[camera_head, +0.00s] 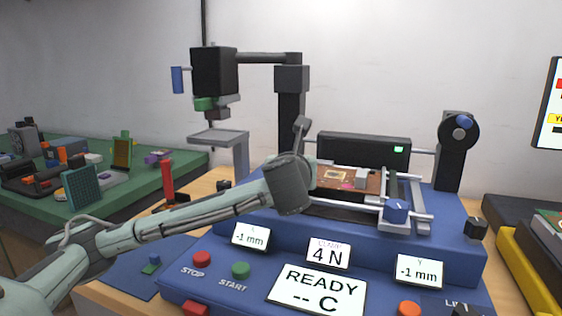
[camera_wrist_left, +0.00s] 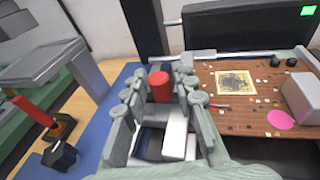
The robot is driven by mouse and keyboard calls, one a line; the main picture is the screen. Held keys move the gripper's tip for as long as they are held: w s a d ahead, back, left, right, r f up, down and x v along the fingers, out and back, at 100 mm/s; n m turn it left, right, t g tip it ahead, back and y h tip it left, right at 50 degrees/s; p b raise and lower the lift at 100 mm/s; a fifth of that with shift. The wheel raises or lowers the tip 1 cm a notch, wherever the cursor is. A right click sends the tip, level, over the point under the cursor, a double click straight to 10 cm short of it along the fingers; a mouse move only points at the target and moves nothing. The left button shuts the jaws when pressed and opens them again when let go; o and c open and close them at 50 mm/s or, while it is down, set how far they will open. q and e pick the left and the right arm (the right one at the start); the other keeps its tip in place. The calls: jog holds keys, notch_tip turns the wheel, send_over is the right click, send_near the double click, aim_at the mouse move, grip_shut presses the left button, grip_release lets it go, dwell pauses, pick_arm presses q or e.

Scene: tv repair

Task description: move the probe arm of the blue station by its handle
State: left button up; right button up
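The blue station (camera_head: 330,225) fills the middle of the head view. My left arm reaches across its front, and its wrist hides the left gripper's fingers there. In the left wrist view, my left gripper (camera_wrist_left: 161,92) is open. A red cylindrical handle (camera_wrist_left: 160,86) shows between its two fingers, with small gaps visible on both sides. I cannot tell whether the fingers touch it. White and grey parts (camera_wrist_left: 175,138) show below the handle, apparently the probe arm. The handle is hidden in the head view. My right gripper is not in view.
A brown circuit board (camera_wrist_left: 245,92) lies on the station right of the gripper. A dark head (camera_head: 214,70) on a post overhangs a grey tray (camera_head: 218,137). A red-handled tool (camera_head: 167,180) stands at the left. A blue knob (camera_head: 397,211) sits on the rails at right.

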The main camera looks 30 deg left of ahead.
pick_arm(q)
jog(key=shift+v, duration=3.9)
jog(key=shift+r, duration=0.1)
notch_tip(320, 180, up, 5)
jog(key=shift+f, duration=0.1)
